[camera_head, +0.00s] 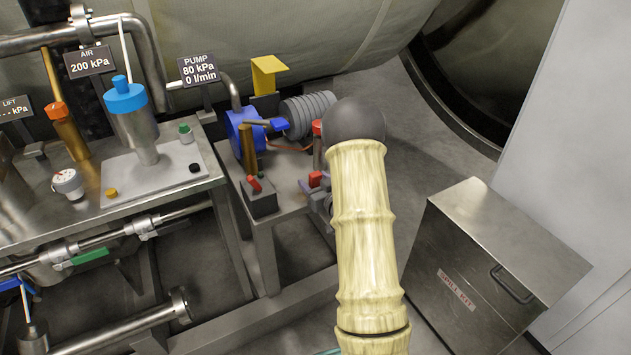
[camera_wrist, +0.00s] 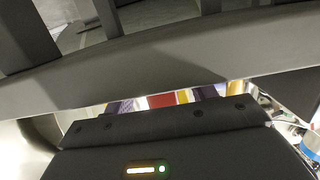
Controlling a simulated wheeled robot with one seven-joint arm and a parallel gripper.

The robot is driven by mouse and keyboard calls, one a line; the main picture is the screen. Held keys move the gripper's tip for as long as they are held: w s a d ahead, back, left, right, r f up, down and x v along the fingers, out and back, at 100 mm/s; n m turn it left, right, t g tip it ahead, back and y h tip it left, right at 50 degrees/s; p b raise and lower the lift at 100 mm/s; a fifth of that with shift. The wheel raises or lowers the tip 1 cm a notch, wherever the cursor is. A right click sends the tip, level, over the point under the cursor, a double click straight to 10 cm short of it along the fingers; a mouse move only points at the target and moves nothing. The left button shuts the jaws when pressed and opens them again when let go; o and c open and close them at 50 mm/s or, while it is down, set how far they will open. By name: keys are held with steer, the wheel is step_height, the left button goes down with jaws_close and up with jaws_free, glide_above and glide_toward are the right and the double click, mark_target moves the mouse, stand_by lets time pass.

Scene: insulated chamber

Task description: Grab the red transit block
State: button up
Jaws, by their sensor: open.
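A small red block (camera_head: 316,179) shows at the right end of the pump bench in the head view, close beside my arm; I take it for the transit block. My gripper (camera_wrist: 163,101) shows in the wrist view, mostly covered by its dark housing.
The blue pump (camera_head: 243,130) and a small box with a red switch (camera_head: 259,197) share the bench (camera_head: 283,205). A red-topped post (camera_head: 317,128) stands behind the block. A metal spill-kit chest (camera_head: 480,265) stands at right. A grey bar (camera_wrist: 150,65) crosses the wrist view.

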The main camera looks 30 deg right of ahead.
mark_target(315, 174)
steer(key=c, duration=1.1)
step_height(315, 174, up, 10)
steer(key=p, duration=0.3)
